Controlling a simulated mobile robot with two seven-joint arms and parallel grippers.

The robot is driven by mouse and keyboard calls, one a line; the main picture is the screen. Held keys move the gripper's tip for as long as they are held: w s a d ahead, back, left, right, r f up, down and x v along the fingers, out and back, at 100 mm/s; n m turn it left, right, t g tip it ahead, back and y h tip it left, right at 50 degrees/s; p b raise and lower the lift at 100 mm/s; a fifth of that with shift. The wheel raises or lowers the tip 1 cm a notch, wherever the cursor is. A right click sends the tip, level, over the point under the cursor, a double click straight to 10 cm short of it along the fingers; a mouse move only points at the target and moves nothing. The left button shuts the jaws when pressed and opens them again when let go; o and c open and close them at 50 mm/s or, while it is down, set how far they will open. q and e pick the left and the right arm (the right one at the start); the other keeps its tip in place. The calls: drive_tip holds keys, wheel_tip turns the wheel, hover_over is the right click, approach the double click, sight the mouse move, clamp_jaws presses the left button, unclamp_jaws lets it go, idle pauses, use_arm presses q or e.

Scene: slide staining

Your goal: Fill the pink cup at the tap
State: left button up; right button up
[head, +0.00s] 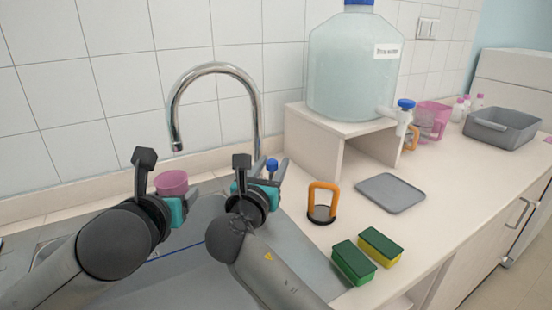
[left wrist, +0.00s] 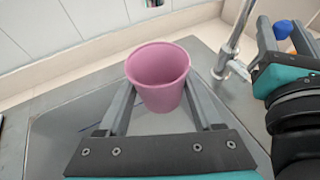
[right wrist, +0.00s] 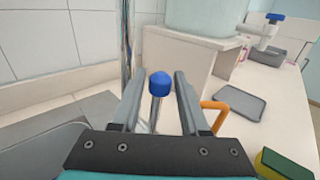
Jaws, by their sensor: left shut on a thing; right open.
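The pink cup (head: 172,183) is upright over the sink, and it also shows in the left wrist view (left wrist: 160,78). My left gripper (left wrist: 158,100) is shut on the cup, one finger on each side; the cup looks empty inside. The chrome tap (head: 258,115) curves over the sink, its spout ending above and near the cup in the head view. The tap's blue knob (right wrist: 160,82) sits between the open fingers of my right gripper (right wrist: 158,92). Whether the fingers touch the knob I cannot tell. No water stream shows at the spout.
A large water bottle (head: 350,70) stands on a white stand (head: 345,125) to the right. An orange-handled holder (head: 322,200), a grey tray (head: 390,193) and two sponges (head: 353,262) lie on the counter. A pink beaker (head: 436,115) and a grey bin (head: 500,128) stand further back.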

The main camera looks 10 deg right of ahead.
drive_tip(key=x, duration=0.3)
drive_tip(key=shift+w, duration=0.1)
clamp_jaws()
idle(0.4)
idle(1.0)
